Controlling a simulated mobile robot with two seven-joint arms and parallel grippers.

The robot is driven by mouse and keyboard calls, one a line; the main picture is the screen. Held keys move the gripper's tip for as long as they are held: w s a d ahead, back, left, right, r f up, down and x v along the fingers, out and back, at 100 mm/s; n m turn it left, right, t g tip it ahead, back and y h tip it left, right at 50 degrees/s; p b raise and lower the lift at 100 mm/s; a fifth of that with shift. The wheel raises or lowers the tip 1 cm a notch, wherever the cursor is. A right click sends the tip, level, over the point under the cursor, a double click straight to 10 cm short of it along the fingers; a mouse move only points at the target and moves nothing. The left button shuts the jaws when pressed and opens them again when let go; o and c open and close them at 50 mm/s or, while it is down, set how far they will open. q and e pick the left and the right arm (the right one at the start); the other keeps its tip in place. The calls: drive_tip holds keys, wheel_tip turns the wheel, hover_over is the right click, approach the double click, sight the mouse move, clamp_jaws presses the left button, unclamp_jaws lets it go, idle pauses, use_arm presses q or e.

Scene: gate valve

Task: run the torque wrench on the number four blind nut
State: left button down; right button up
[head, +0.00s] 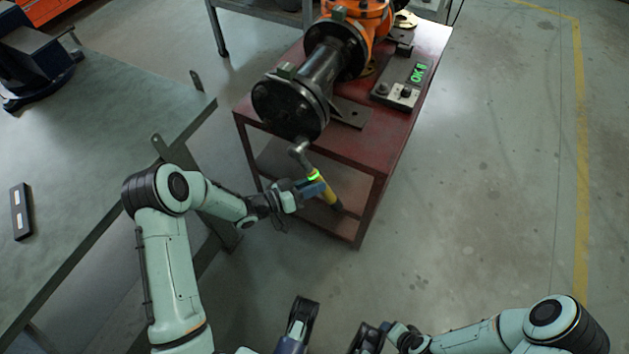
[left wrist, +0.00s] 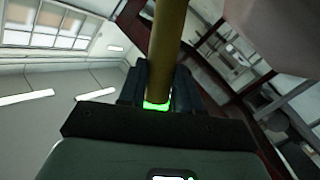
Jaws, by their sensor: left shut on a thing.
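The torque wrench (head: 325,190) has a yellow handle, a lit green band and a grey head. My left gripper (head: 305,192) is shut on it near the band. The handle also shows in the left wrist view (left wrist: 168,45), with the green glow between the fingers of my left gripper (left wrist: 158,90). The wrench head lies at the lower edge of the dark blind flange (head: 287,105). Whether it is seated on a nut is too small to tell, and no nut number is readable. My right gripper (head: 370,338) is low in the head view, its fingers unclear.
The flange ends a dark pipe on the orange valve (head: 372,30), on a red stand (head: 385,150). A control box (head: 402,85) with green lit characters sits beside it. A grey-green table (head: 95,150) is at left, holding a black device (head: 21,212). The right floor is clear.

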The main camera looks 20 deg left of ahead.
use_arm(q)
drive_tip(key=shift+s+a+r+p, duration=0.15)
drive_tip(key=shift+s+p, duration=0.4)
drive_tip(key=shift+s, duration=1.1)
